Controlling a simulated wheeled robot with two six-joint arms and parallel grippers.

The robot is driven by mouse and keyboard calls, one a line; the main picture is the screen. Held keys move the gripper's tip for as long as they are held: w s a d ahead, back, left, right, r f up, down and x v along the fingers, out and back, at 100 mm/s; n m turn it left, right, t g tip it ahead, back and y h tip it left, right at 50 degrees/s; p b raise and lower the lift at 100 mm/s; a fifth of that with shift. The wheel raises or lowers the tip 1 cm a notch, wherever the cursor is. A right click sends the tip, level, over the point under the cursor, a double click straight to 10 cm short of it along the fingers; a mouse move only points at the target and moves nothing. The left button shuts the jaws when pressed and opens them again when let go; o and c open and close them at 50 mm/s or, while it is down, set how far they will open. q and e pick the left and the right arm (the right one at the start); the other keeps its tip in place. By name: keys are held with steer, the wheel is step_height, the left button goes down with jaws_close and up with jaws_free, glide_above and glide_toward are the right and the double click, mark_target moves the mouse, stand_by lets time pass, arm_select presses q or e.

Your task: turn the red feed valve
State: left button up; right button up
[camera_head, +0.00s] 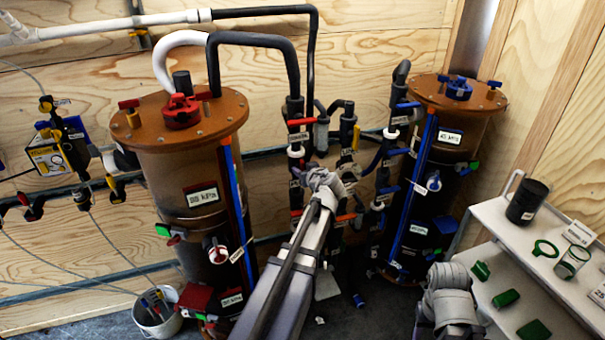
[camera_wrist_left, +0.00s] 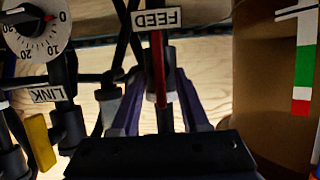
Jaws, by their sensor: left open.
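The red feed valve handle (camera_wrist_left: 158,70) shows in the left wrist view as a narrow red bar, with an upside-down FEED label (camera_wrist_left: 156,18) across it. My left gripper (camera_wrist_left: 160,92) is open, with one purple finger on each side of the handle's near end. I cannot tell whether either finger touches it. In the head view my left gripper (camera_head: 322,181) is at the pipework between the two tanks and hides part of it. I cannot tell there which red handle is the feed one. Only grey links of my right arm show, at the bottom right.
A brown tank (camera_head: 190,150) stands left and another (camera_head: 447,105) right of the pipes. A white shelf (camera_head: 500,225) stands at the right.

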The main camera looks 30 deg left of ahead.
arm_select(q)
steer(key=shift+w+a+f, duration=0.2)
steer(key=shift+w+a, duration=0.1)
steer(key=shift+a, duration=0.05)
jaws_close()
stand_by(0.4)
